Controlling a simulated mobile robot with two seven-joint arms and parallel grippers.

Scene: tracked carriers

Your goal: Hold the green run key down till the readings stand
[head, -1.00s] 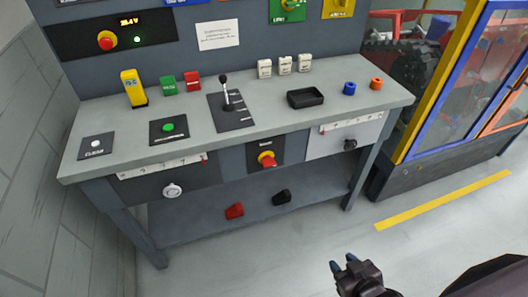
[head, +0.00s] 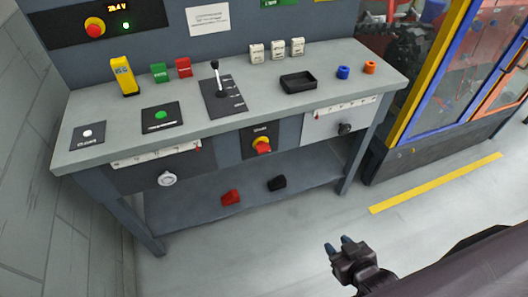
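The green run key (head: 161,115) is a round green button on a dark plate on the bench top, left of the lever. Nothing touches it. A gauge strip with a red pointer (head: 155,157) is on the bench front below it, and another gauge strip (head: 345,106) is at the right; their figures are too small to read. My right gripper (head: 337,246) is low at the lower right, over the floor, well away from the key. Its two fingertips stand apart with nothing between them. My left gripper is not in view.
A black lever (head: 217,78) stands right of the key. A white button (head: 87,133) is at the left. Small blocks, a black tray (head: 298,82) and rings lie along the bench (head: 260,110). A glass-sided machine (head: 445,95) stands right. The floor in front is clear.

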